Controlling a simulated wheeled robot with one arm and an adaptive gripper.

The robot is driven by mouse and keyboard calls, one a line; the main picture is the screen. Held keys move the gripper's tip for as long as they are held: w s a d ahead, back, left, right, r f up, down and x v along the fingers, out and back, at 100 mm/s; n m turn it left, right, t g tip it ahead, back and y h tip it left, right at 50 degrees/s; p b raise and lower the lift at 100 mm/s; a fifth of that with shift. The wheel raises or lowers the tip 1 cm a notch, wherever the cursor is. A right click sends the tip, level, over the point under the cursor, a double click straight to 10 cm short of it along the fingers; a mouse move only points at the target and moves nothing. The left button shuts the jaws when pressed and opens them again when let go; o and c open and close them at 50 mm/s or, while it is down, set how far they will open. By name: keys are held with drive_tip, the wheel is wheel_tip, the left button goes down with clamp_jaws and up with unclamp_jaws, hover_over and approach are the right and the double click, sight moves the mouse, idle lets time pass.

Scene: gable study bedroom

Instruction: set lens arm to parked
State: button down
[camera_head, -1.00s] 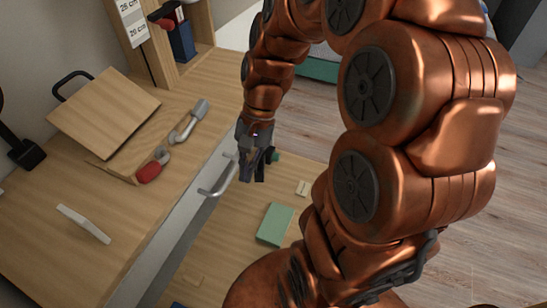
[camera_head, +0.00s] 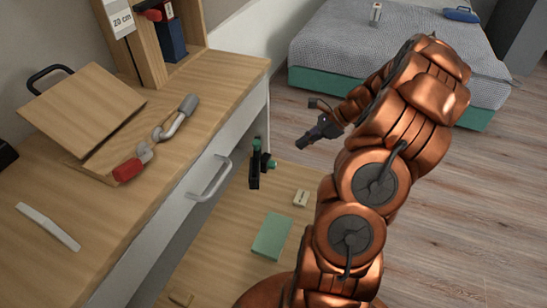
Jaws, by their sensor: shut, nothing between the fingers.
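A small black device with green ends (camera_head: 257,166) stands by the desk's front, above a lower wooden surface. It may be the lens arm, but I cannot tell for sure, nor which position it is set to. My gripper (camera_head: 304,143) is shut and empty. In the picture it is to the right of the black device and slightly higher, clearly apart from it. It points down and left. My copper arm fills the right middle of the view.
The desk drawer handle (camera_head: 210,180) sticks out left of the device. A green block (camera_head: 272,236) and a small pale block (camera_head: 300,198) lie on the lower surface. A red-handled tool (camera_head: 131,168) lies on the desk. A bed (camera_head: 340,45) stands behind; floor is free at right.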

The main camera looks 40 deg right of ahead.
drive_tip(key=w+a+r+b+x, duration=0.1)
drive_tip(key=b+x, duration=0.3)
drive_tip(key=x, duration=0.8)
drive_tip(key=shift+w+a+r, duration=0.25)
drive_tip(key=shift+a, duration=0.15)
